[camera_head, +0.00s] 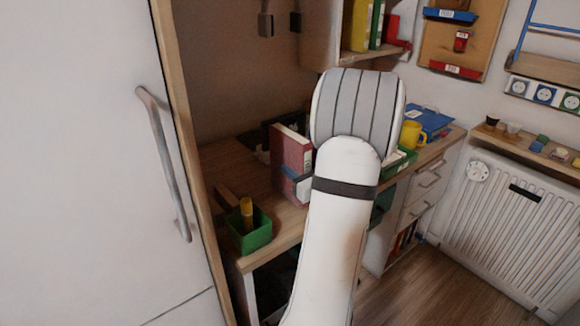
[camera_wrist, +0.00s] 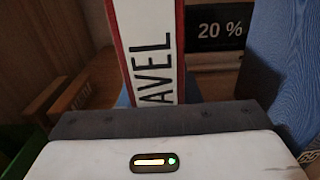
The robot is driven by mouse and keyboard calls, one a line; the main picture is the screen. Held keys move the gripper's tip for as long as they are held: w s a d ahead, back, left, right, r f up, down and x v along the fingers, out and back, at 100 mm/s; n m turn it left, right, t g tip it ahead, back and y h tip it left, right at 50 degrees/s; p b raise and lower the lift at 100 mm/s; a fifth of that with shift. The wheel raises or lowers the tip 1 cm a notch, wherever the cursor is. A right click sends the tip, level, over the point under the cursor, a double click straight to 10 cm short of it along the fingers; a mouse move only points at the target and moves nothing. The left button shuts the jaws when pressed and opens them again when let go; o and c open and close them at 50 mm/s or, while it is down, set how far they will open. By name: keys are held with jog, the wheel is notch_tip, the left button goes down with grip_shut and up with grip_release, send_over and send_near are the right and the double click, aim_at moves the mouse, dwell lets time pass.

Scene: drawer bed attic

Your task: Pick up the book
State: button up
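The book (camera_head: 291,150) stands upright on the wooden desk, left of my arm in the head view, with a red cover and a pale lower part. In the wrist view its white spine (camera_wrist: 152,45) with red edges and the black letters "AVEL" rises straight ahead. My gripper (camera_wrist: 155,120) shows in the wrist view as a dark bar and white housing below the spine, close in front of the book. Its fingers cannot be made out, and my arm hides most of it in the head view. Whether it touches the book cannot be told.
A green box (camera_head: 250,232) with a yellow item stands at the desk's front left. A blue textured object (camera_wrist: 285,75) and a dark "20 %" sign (camera_wrist: 221,28) are right of the book. A yellow mug (camera_head: 412,134) stands farther right. A white door (camera_head: 90,150) borders the left.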

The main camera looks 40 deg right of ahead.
grip_shut()
